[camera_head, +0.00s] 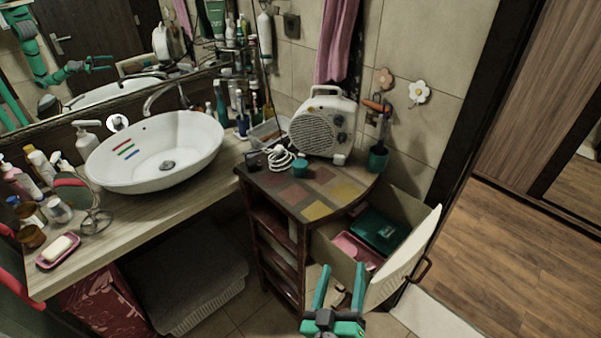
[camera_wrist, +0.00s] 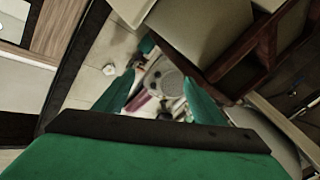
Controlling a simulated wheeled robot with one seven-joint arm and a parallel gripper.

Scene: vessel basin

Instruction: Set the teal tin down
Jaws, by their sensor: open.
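A small round teal tin (camera_head: 300,168) stands on the patterned top of the wooden cabinet (camera_head: 322,203), in front of the white fan heater. My gripper (camera_head: 342,270) is open, with nothing seen between its fingers. It is in front of the cabinet, lower in the picture than the tin and clearly apart from it. In the wrist view my open fingers (camera_wrist: 157,77) show against a tilted view of the cabinet side. I cannot make out the tin there.
An open drawer (camera_head: 405,265) juts out at the cabinet's right, holding a flat teal box (camera_head: 377,231) and a pink tray (camera_head: 357,249). The fan heater (camera_head: 322,125), a coiled white cord (camera_head: 280,157) and a teal cup (camera_head: 377,159) crowd the top's back. Its front is clear.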

